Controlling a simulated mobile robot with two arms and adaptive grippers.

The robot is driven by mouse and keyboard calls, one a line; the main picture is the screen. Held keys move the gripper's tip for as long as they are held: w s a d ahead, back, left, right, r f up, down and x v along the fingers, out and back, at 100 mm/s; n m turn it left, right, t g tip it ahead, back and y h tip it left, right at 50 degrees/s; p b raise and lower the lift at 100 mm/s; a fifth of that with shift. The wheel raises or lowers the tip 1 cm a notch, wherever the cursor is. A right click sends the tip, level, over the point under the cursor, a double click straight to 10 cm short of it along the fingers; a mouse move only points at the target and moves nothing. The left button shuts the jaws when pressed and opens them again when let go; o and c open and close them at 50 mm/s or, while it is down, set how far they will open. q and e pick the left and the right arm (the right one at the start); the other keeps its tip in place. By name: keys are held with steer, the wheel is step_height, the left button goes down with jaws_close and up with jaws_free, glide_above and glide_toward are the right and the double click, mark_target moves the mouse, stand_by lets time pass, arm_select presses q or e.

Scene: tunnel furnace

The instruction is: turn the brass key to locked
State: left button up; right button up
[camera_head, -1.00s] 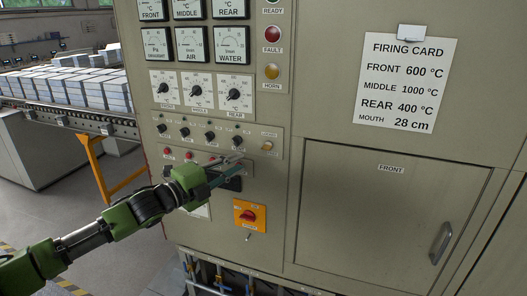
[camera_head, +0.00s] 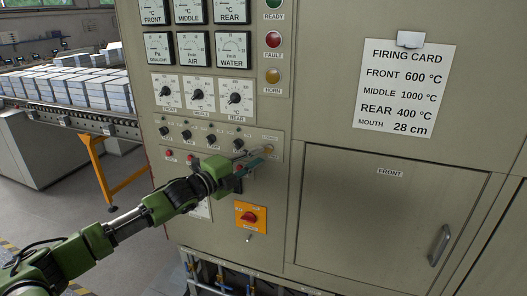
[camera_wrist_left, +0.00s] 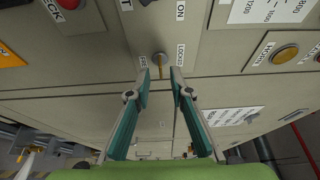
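The brass key (camera_wrist_left: 161,62) sits in a round lock on the panel in the left wrist view, its bow pointing down in that picture. A label reading LOCKED (camera_wrist_left: 181,56) is to its right, and a smaller label is to its left. My left gripper (camera_wrist_left: 161,78) is open, with one teal-lined fingertip on each side of the key; I see a gap on both sides. In the head view my left gripper (camera_head: 257,155) reaches the panel from the left, just by the key's lock, which it largely hides. My right gripper is not in view.
Dials (camera_head: 198,95) and small knobs (camera_head: 186,134) are above and left of the gripper. An orange plate with a red switch (camera_head: 250,217) is below. A yellow button (camera_wrist_left: 286,53) and a red one (camera_wrist_left: 70,4) flank the key. A closed door (camera_head: 380,220) is at right.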

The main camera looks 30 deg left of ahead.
mark_target(268, 150)
arm_select(q)
steer(key=shift+w+d+p, duration=0.15)
steer(key=shift+w+p, duration=0.2)
steer(key=shift+w, duration=0.55)
steer(key=shift+w+d+p, duration=0.15)
steer(key=shift+w+p, duration=0.15)
steer(key=shift+w, duration=0.6)
steer(key=shift+c, duration=0.3)
jaws_close()
